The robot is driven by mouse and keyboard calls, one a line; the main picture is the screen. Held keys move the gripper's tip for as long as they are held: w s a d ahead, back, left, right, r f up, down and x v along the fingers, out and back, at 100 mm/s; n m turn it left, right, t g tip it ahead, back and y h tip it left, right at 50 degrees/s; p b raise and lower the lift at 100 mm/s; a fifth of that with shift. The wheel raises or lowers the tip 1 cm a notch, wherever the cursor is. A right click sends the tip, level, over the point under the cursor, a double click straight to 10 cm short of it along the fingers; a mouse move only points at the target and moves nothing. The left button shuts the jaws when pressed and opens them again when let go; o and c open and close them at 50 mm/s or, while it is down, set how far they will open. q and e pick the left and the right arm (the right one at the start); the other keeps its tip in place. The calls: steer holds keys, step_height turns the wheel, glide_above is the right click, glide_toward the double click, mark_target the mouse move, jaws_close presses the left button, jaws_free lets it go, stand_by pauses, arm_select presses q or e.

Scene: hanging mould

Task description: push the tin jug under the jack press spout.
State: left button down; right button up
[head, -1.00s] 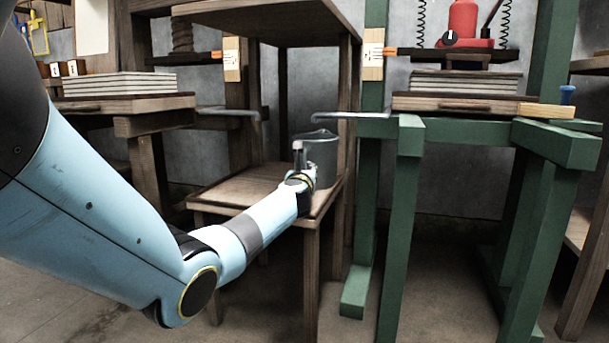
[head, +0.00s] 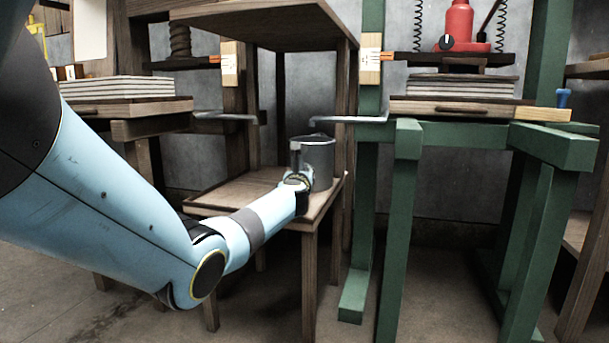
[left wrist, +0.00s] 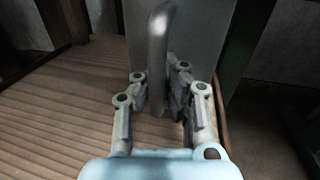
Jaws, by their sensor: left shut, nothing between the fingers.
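The tin jug (head: 319,160) is a grey upright can on the right part of the low wooden shelf (head: 225,195). My left gripper (head: 298,178) is shut at the near left side of the jug, low down, with nothing held. In the left wrist view the jug's body (left wrist: 205,35) fills the top middle, with its curved handle (left wrist: 158,40) in front, close to the left gripper (left wrist: 155,95). The spout (head: 350,120) is a grey pipe running left from the green jack press (head: 462,122). Its tip shows just above the jug's rim. My right gripper is out of view.
A red jack (head: 460,25) stands on the green press. Another pipe (head: 225,117) comes from the wooden press at left. A wooden post (head: 343,110) stands close to the jug's right. The shelf's left part is bare.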

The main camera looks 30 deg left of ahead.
arm_select(q)
steer(key=c, duration=2)
jaws_free()
steer(key=shift+a+f, duration=0.1)
steer(key=shift+f, duration=0.1)
steer(key=shift+c, duration=0.2)
steer(key=o, duration=0.5)
steer(key=shift+o, duration=0.2)
steer(key=shift+s, duration=0.1)
steer(key=shift+s+d, duration=0.3)
steer(key=shift+s, duration=0.2)
steer(key=v, duration=1)
steer(key=shift+s+d+r, duration=0.1)
steer(key=shift+s+r, duration=0.1)
steer(key=shift+s, duration=0.1)
